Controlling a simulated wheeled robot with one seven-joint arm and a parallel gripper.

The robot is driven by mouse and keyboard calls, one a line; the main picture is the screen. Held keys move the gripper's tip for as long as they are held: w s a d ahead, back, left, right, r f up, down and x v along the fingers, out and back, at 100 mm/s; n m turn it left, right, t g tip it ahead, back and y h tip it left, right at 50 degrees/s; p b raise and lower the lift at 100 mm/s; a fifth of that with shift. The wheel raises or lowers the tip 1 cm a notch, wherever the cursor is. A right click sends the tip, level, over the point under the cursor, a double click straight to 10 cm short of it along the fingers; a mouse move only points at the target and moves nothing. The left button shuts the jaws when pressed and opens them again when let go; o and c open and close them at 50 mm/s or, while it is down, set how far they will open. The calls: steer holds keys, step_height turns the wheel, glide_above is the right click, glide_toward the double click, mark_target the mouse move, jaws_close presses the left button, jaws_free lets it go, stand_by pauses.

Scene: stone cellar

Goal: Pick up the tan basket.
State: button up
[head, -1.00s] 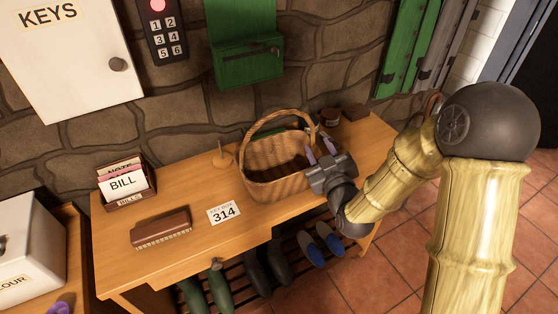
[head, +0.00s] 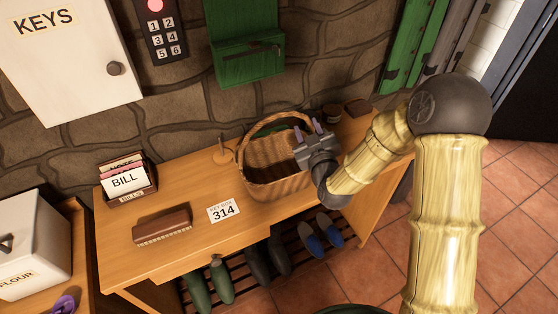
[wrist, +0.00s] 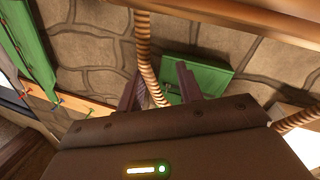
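The tan basket (head: 262,186) is woven, with an arched handle (head: 262,124). It stands upright on the wooden table in the head view. My gripper (head: 308,128) is over the basket's right side, its fingers apart and pointing towards the wall. In the wrist view my gripper (wrist: 158,82) has the handle (wrist: 146,50) running between its two spread fingers, nearer the left one. I cannot tell whether that finger touches it. My gripper hides the basket's right side and the right part of the handle in the head view.
The table (head: 180,258) also holds a bill holder (head: 128,187), a brush (head: 162,227), a 314 card (head: 223,212) and a small jar (head: 332,115) behind my gripper. A green wall box (head: 249,65) hangs above.

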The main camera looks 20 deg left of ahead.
steer(key=shift+x, duration=0.85)
steer(key=shift+d, duration=0.15)
steer(key=shift+s, duration=0.15)
steer(key=c, duration=0.7)
jaws_close()
